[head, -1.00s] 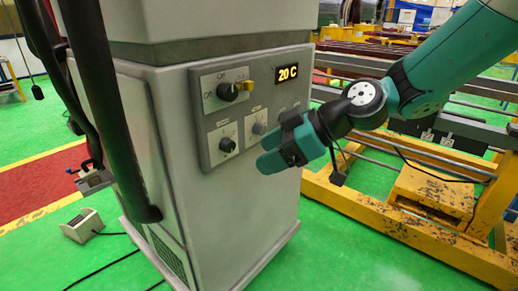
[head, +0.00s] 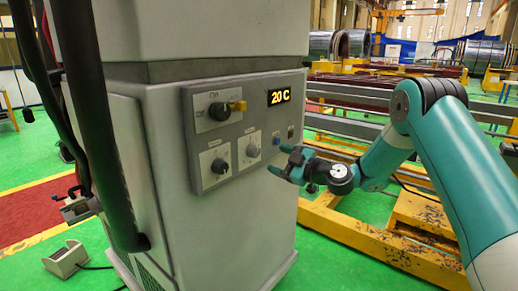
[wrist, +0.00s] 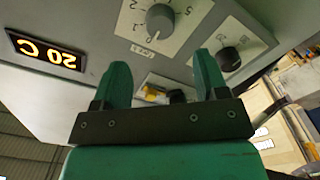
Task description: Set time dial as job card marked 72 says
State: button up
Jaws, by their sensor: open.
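A grey cabinet carries a control panel with two lower dials. The lower-left dial (head: 219,165) shows in the wrist view (wrist: 230,58) too. The dial labels are too small or blurred to read, so I cannot tell which is the time dial. My gripper (head: 283,160) is open and empty, right of the lower-right dial and apart from it. Its two green fingers (wrist: 164,78) frame the wrist view. I see no job card.
Above the dials is a rotary switch (head: 219,111) with a yellow tab (head: 238,106). A lit display (head: 279,97) reads 20 C. A yellow steel frame (head: 345,227) stands right of the cabinet. Green floor lies between.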

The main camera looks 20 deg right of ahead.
aim_at(257, 153)
jog(key=p+x, duration=0.2)
jog(key=x, duration=0.6)
jog(key=shift+w, duration=0.1)
jog(key=shift+c, duration=0.5)
jog(key=c, duration=0.8)
